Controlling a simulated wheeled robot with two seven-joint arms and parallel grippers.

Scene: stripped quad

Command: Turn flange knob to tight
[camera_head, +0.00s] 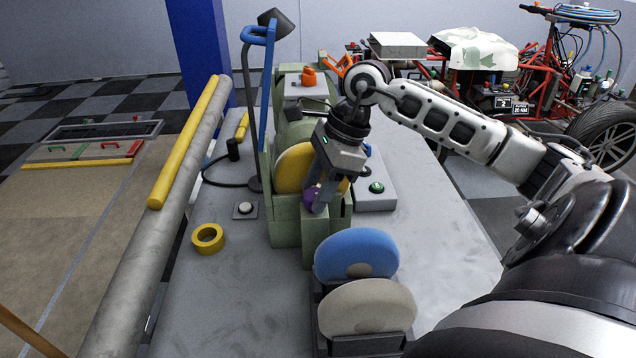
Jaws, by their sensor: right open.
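A purple knob (310,196) sits in front of a yellow disc (292,166) on a green machine (284,222) on the grey bench; I take it for the flange knob. My right gripper (319,194) comes in from above and the right, its fingers pointing down at the knob. It is open, with its fingertips at or beside the knob; I cannot tell whether they touch it. The gripper hides part of the knob and of the yellow disc. No tight mark can be read. My left gripper is not in view.
A blue disc (356,252) and a beige disc (367,307) stand in a dark rack in front of the machine. A yellow tape roll (208,239) lies to the left. A box with a green button (376,187) stands to the right. The bench's right front is clear.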

